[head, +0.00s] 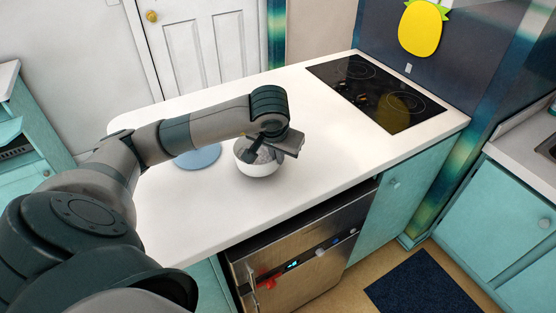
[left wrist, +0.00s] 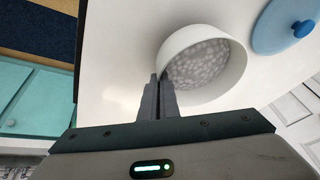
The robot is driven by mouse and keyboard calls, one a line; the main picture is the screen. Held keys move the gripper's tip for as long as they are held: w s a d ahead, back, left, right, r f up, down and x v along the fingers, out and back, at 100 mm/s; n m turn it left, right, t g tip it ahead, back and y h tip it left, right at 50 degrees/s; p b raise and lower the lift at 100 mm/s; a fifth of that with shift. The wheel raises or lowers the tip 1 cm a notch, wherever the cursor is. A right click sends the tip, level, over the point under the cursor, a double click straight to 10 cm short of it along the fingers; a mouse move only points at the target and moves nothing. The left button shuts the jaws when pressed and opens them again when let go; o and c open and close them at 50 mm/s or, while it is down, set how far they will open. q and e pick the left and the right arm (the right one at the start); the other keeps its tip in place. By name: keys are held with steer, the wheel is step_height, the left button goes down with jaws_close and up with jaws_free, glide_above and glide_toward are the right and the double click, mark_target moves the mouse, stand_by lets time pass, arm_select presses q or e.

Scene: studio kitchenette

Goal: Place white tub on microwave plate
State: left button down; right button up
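The white tub (head: 258,169) is a round, open bowl-like container on the white counter, with a speckled grey inside. In the left wrist view the tub (left wrist: 222,45) is just beyond my fingertips. My left gripper (head: 262,152) reaches down over the tub from the left arm. In the left wrist view its two fingers (left wrist: 159,78) are close together, with the tub's near wall between their tips. I cannot tell whether the tub is lifted off the counter. My right gripper is not in view. No microwave plate can be made out.
A blue disc-shaped lid (head: 198,157) with a knob lies left of the tub. A black cooktop (head: 375,92) is at the counter's right end. A steel appliance (head: 305,255) with a lit display is under the counter's front edge. Bare counter lies right of the tub.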

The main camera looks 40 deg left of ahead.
arm_select(q)
steer(key=shift+f+p, duration=0.35)
steer(key=shift+f, duration=0.8)
steer(key=shift+f, duration=0.15)
steer(key=c, duration=2)
jaws_free()
steer(key=shift+r, duration=0.25)
